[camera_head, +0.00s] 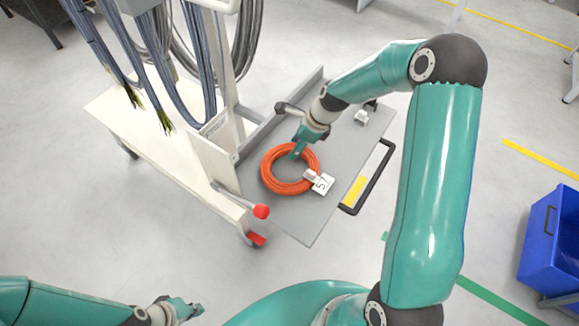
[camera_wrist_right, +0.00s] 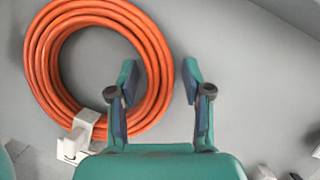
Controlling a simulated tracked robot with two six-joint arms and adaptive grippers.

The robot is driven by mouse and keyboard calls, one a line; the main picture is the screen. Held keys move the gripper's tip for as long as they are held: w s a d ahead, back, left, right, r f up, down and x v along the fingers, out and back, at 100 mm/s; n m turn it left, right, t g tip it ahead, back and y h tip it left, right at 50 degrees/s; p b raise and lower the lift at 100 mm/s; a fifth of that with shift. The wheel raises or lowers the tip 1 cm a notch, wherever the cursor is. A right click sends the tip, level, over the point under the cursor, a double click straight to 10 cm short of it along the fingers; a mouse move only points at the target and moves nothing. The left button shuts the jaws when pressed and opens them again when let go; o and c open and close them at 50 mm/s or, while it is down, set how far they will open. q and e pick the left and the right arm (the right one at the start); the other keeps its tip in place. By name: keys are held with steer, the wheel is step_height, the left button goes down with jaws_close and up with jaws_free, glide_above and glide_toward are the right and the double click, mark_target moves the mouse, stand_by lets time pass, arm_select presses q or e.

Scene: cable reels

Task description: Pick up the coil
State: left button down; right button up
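The orange coil (camera_head: 267,172) lies flat on the grey shelf (camera_head: 305,226) of a cart, with a white tag (camera_head: 319,182) on its rim. My right gripper (camera_head: 297,151) is at the coil's far rim in the head view. In the right wrist view, the gripper (camera_wrist_right: 160,72) is open. Its left finger overlaps the right side of the coil (camera_wrist_right: 42,62), and its right finger is over bare grey surface. I cannot tell whether the fingers touch the coil. My left gripper (camera_head: 187,309) is low at the lower left, away from the cart; its opening is unclear.
The cart's white frame (camera_head: 212,150) and hanging grey cables (camera_head: 185,60) stand left of the coil. A red-knobbed lever (camera_head: 261,212) juts out near the shelf's front left. A black handle (camera_head: 378,180) edges the shelf's right side. A blue crate (camera_head: 553,240) is on the floor at right.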

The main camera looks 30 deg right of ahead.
jaws_close()
steer(key=shift+r, duration=0.1)
step_height(320, 180, up, 20)
stand_by(0.7)
